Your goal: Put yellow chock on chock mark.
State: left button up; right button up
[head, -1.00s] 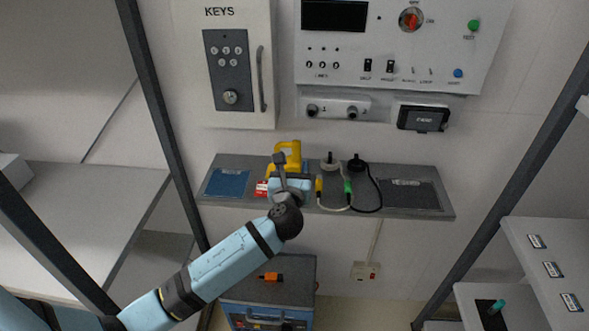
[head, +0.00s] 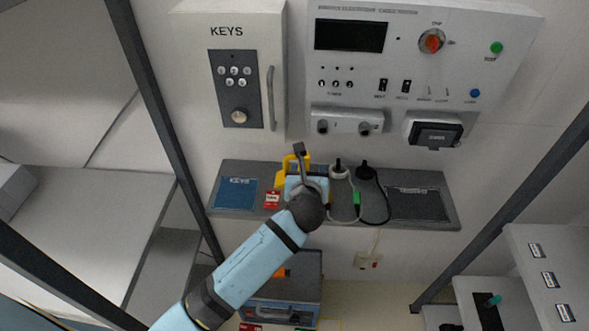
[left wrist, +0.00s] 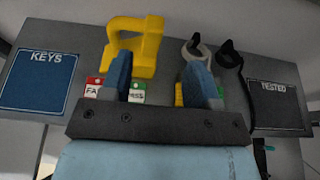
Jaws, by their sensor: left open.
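A yellow block with a handle-like loop, which I take for the yellow chock (head: 281,179), stands on the grey wall shelf (head: 232,169). In the left wrist view the chock (left wrist: 147,50) is just beyond my fingers, nearer the left one, and not held. My left gripper (head: 306,186) is over the shelf and hides part of the chock in the head view. In the left wrist view its blue fingers are apart with nothing gripped between them (left wrist: 160,78). A thin yellow outline on the floor (head: 338,323) may be the chock mark; I cannot tell. My right gripper is out of view.
The shelf also holds a blue KEYS mat (head: 236,193), a red tag (head: 272,200), cabled plugs (head: 365,174) and a dark TESTED mat (left wrist: 275,92). A KEYS cabinet (head: 262,45) and control panel (head: 455,60) are above. A blue case (head: 285,310) stands below.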

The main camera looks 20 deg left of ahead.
aim_at(308, 161)
pick_arm(q)
jog(key=x, duration=0.4)
jog(key=shift+w+a+f, duration=0.1)
jog(key=shift+w, duration=0.15)
jog(key=shift+w+a+f, duration=0.1)
jog(key=shift+w+a, duration=0.1)
jog(key=shift+w, duration=0.2)
jog(key=x, duration=0.3)
jog(key=p+x, duration=0.1)
jog(key=x, duration=0.1)
jog(key=shift+s+a, duration=0.15)
jog(key=shift+a, duration=0.15)
jog(key=shift+c, duration=0.9)
grip_shut()
